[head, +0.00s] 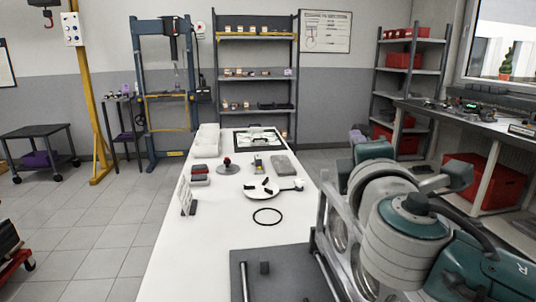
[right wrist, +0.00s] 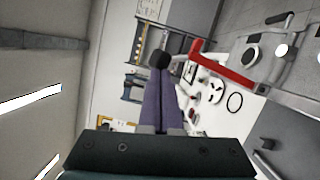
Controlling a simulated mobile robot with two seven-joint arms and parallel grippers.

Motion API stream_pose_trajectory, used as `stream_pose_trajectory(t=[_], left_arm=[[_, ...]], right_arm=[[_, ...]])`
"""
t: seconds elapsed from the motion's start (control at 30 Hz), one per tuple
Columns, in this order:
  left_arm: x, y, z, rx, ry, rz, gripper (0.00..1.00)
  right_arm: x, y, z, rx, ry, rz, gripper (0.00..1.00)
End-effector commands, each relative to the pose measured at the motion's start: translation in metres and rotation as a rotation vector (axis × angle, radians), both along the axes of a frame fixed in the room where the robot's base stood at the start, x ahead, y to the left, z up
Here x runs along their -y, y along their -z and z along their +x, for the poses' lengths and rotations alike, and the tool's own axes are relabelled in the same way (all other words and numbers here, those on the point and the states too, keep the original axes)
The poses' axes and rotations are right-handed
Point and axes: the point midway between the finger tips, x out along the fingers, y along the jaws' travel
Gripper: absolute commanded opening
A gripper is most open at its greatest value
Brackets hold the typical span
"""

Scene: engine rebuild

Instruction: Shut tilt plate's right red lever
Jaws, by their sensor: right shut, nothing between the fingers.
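The tilt plate, a grey metal frame with round openings (head: 322,228), stands raised at the right front of the white table, partly hidden behind my right arm. In the right wrist view a red lever (right wrist: 222,65) runs diagonally beside a grey part of the fixture. My right gripper (right wrist: 165,72) has its purple fingers together and empty. The red lever is to the right of the fingertips; a black knob (right wrist: 158,60) shows at the tips, and contact is unclear. In the head view my right gripper (head: 357,136) is small and partly hidden. My left gripper is out of view.
A dark base plate (head: 268,268) lies at the table's front. A black ring (head: 267,216), a white dish (head: 262,191) and small parts are behind it on the white table (head: 225,240). A workbench (head: 465,115) stands at the right.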

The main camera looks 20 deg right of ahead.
Motion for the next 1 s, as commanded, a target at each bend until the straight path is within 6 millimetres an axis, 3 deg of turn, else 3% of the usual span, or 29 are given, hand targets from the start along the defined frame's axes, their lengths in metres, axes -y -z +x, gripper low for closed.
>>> stream_pose_trajectory(t=[0.47, 1.0], left_arm=[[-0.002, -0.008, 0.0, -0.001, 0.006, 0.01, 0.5], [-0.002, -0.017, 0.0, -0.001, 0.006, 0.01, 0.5]], right_arm=[[0.062, 0.001, -0.008, 0.106, 0.002, 0.442, 0.0], [0.124, 0.038, -0.023, 0.225, 0.004, 0.938, 0.0]])
